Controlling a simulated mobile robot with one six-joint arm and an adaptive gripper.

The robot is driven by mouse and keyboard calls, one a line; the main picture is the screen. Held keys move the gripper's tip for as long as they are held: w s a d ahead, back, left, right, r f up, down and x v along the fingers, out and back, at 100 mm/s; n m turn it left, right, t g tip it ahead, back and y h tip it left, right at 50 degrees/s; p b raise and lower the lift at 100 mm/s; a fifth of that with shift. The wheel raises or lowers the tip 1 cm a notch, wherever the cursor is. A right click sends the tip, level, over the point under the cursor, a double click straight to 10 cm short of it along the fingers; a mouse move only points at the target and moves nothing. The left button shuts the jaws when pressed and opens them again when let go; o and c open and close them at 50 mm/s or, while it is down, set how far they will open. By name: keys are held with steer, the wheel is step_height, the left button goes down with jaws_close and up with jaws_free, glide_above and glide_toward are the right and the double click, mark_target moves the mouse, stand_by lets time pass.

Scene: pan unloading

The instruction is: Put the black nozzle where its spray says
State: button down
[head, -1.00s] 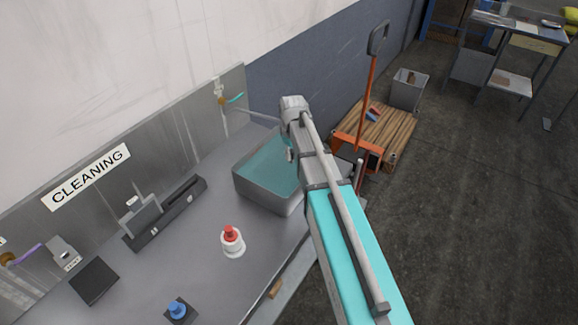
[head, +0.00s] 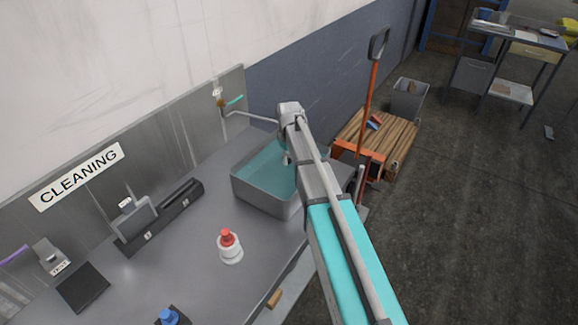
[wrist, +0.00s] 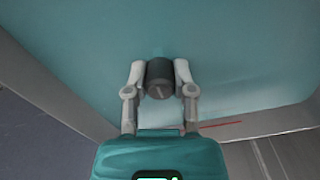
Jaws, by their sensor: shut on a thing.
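In the wrist view my gripper (wrist: 160,73) is shut on the black nozzle (wrist: 159,88), a short dark cylinder between its two grey fingers. Below the nozzle is the teal inside of the grey basin, whose wall (head: 262,197) shows in the head view. My arm reaches over the basin's right side; my fingers are mostly hidden there and the nozzle cannot be made out. A white bottle with a red top (head: 229,246) stands on the bench. A blue-topped item (head: 168,317) is at the bottom edge. No spray is visible.
The grey bench (head: 200,270) carries a dark rack (head: 160,220) and a black pad (head: 82,288) below a CLEANING sign (head: 77,178). A tap pipe (head: 250,115) reaches toward the basin. A pallet truck (head: 365,130) with a wooden pallet stands beyond.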

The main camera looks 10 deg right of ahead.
mark_target(288, 166)
steer(key=shift+w+f+b, duration=0.4)
steer(key=shift+f+b, duration=0.15)
steer(key=shift+b, duration=0.05)
steer(key=shift+f+b, duration=1.45)
steer(key=shift+f, duration=0.1)
steer(key=shift+c, duration=2.3)
jaws_free()
step_height(288, 166, up, 12)
steer(key=p, duration=1.2)
